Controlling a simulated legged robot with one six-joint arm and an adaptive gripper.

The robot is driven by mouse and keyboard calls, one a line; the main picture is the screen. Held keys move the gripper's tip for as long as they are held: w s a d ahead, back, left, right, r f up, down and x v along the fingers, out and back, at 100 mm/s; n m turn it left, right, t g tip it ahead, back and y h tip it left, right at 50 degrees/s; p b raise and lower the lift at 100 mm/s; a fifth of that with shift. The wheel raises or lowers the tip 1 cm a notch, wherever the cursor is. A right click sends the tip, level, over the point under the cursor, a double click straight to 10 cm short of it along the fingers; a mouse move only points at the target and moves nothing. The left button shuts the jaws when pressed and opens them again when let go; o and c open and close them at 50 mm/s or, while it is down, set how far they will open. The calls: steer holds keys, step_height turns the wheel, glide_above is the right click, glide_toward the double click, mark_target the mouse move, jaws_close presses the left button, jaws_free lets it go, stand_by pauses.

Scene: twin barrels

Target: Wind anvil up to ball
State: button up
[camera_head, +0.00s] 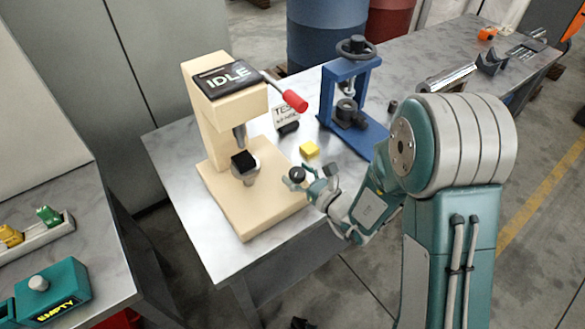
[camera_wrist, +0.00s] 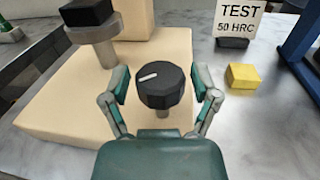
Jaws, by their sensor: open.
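The beige tester (camera_head: 215,190) shows IDLE on its display (camera_head: 228,77). Its round grey anvil (camera_head: 245,178) carries a black block (camera_head: 243,160) on top. The ball indenter (camera_head: 239,138) points down above the block; the ball itself is too small to see, and I cannot tell the exact gap. A black faceted knob (camera_wrist: 164,87) with a white mark stands on a short stem at the tester's front; it also shows in the head view (camera_head: 297,174). My gripper (camera_wrist: 162,92) is open, with one finger on each side of the knob and small gaps visible.
A yellow block (camera_head: 309,149) and a TEST 50 HRC sign (camera_head: 289,113) stand right of the tester. A red-tipped lever (camera_head: 294,101) juts from its head. A blue press (camera_head: 347,95) stands behind. A teal EMPTY box (camera_head: 52,292) sits on the left bench.

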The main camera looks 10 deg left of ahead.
steer(key=shift+x, duration=0.95)
steer(key=c, duration=1)
steer(key=shift+s+n+g+y, duration=0.1)
steer(key=shift+n+g+y, duration=0.55)
steer(key=shift+g, duration=0.45)
steer(key=n+g+y, duration=0.1)
steer(key=n+g, duration=0.2)
steer(key=g, duration=0.1)
steer(key=shift+s, duration=0.1)
steer(key=n+g, duration=0.1)
steer(key=g, duration=0.1)
steer(key=n+g, duration=0.1)
steer(key=g, duration=0.1)
steer(key=n+g, duration=0.2)
steer(key=shift+s+g, duration=0.3)
steer(key=n+g, duration=0.1)
steer(key=g, duration=0.1)
steer(key=n+g+h, duration=0.1)
steer(key=n+g, duration=0.1)
steer(key=n+g+h, duration=0.1)
steer(key=g, duration=0.1)
steer(key=shift+s+d+n, duration=0.1)
steer(key=shift+s+n, duration=0.15)
steer(key=shift+s, duration=0.05)
steer(key=shift+s+d+n+g+h, duration=0.1)
steer(key=shift+n+g+h, duration=0.9)
steer(key=shift+g, duration=0.2)
steer(key=shift+s+d+n+g+h, duration=0.1)
steer(key=shift+n+g+h, duration=0.8)
steer(key=shift+g+h, duration=0.25)
